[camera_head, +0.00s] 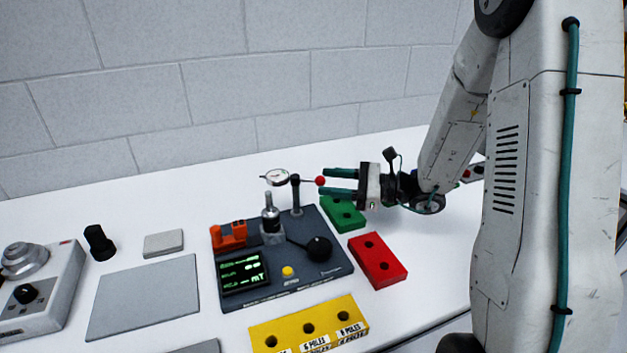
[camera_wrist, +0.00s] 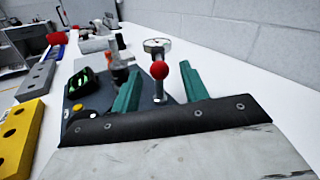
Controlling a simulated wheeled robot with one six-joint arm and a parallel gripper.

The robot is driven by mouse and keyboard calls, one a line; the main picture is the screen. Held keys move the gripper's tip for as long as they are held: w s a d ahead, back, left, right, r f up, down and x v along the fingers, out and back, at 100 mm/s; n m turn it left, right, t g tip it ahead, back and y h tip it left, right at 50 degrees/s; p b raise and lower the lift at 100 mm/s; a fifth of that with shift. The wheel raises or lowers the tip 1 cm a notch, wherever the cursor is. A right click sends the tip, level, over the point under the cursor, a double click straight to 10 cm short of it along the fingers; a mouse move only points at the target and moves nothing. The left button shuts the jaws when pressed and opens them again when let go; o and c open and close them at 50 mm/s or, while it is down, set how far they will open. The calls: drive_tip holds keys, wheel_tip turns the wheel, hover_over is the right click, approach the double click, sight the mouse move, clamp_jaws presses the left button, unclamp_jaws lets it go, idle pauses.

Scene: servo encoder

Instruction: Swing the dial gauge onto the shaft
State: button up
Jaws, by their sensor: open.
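The dial gauge (camera_head: 275,177) is a round white-faced dial on an arm atop a dark post (camera_head: 296,197) at the back of a dark grey test unit (camera_head: 327,262). A red ball knob (camera_head: 320,181) ends the lever on the post's right side. The shaft (camera_head: 269,207) stands upright in a metal fitting, below and just left of the dial. My gripper (camera_head: 333,181) is open, its teal fingers pointing left, with the red knob at the fingertips. In the wrist view the red knob (camera_wrist: 159,69) shows between the fingers, with the gauge (camera_wrist: 157,45) behind it.
The unit carries a lit screen (camera_head: 243,273), an orange clamp (camera_head: 229,236), a black knob (camera_head: 319,248) and a yellow button (camera_head: 288,271). Green (camera_head: 343,214), red (camera_head: 377,260) and yellow (camera_head: 308,325) blocks with holes lie around it. A grey mat (camera_head: 143,297) lies left.

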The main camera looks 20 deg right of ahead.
sight(319, 180)
drive_tip(key=shift+x, duration=2.4)
clamp_jaws()
